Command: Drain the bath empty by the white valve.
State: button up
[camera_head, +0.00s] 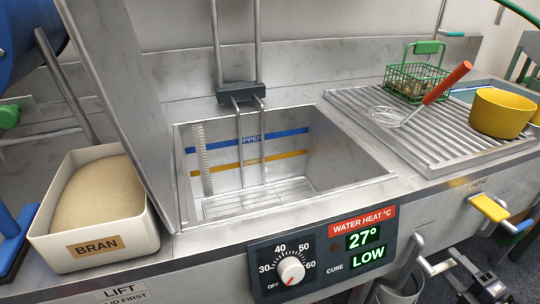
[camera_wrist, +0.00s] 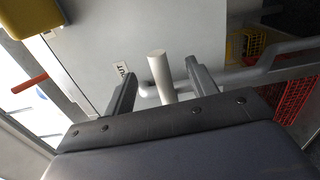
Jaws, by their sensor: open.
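The white valve handle (camera_wrist: 160,78) shows in the wrist view as a short white cylinder in front of a grey panel, beside a label reading "OUT". My gripper (camera_wrist: 160,62) is open, with one finger on each side of the handle. I see a gap on both sides, so the fingers do not appear shut on it. In the head view my gripper is low at the right, below the counter front. The steel bath (camera_head: 350,150) shows its blue upper and yellow lower lines and a floor rack. Whether shallow water lies on its floor I cannot tell.
The control panel (camera_head: 322,254) reads 27° and LOW. A yellow handle (camera_head: 490,207) sticks out on the counter front, right of the panel. A grey pipe (camera_wrist: 270,65) and a red crate (camera_wrist: 295,100) lie right of my gripper. A bran bin (camera_head: 92,210) stands left.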

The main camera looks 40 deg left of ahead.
jog(key=p+v, duration=0.2)
jog(key=v, duration=0.7)
dwell(0.4)
jog(key=w+a+f+m+b, duration=0.1)
jog(key=w+a+m+b, duration=0.1)
jog(key=w+a, duration=0.3)
jog(key=shift+a, duration=1.15)
jog(key=shift+w+f, duration=0.15)
